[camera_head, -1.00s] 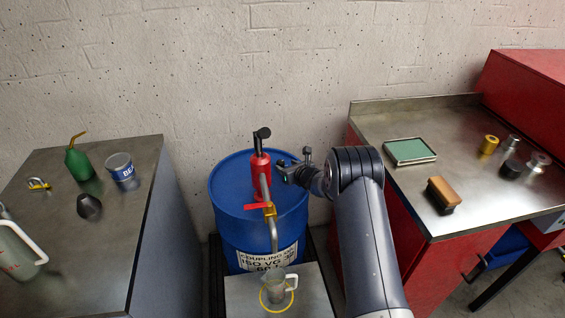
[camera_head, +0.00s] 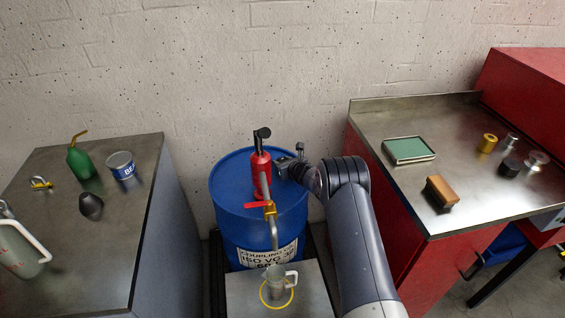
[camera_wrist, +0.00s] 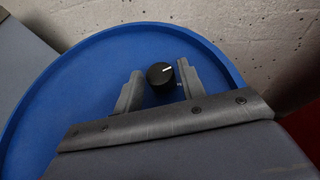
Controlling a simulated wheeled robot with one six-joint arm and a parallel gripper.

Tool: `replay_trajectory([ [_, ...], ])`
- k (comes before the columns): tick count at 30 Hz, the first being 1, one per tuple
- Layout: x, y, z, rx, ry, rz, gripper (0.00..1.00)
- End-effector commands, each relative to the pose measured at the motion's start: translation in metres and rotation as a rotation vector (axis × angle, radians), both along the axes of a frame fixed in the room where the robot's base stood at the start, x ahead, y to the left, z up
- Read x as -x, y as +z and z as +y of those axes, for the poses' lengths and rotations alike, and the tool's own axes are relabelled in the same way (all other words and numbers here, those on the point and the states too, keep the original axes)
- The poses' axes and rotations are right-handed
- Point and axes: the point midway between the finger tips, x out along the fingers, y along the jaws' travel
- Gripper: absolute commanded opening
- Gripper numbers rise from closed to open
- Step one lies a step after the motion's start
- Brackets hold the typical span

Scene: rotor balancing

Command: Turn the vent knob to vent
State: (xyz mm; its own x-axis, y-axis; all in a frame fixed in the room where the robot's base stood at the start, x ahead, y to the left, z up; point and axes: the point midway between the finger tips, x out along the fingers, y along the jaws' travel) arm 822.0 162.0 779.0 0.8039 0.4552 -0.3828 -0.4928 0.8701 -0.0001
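The vent knob (camera_wrist: 160,75) is black and round with a white pointer line, on top of the blue drum (camera_wrist: 85,75). In the wrist view it lies between the tips of my gripper (camera_wrist: 158,83). The fingers are apart, one on each side; the right finger is close to the knob, and I cannot tell if it touches. The pointer line aims to the right and slightly up in that view. In the head view my gripper (camera_head: 284,165) is over the right part of the blue drum (camera_head: 232,185), and it hides the knob.
A red hand pump (camera_head: 260,172) with a red lever (camera_head: 258,205) and a spout stands on the drum, just left of my gripper. A clear jug (camera_head: 275,280) sits below the spout inside a yellow ring. Metal-topped benches (camera_head: 140,165) (camera_head: 375,120) flank the drum.

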Motion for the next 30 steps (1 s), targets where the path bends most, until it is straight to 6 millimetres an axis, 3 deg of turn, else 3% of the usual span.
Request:
replay_trajectory([
  [12, 0.0000, 0.0002, 0.0000, 0.000, 0.000, 0.000, 0.06],
  [30, -0.0038, -0.0022, 0.0017, 0.001, -0.086, -0.011, 0.06],
])
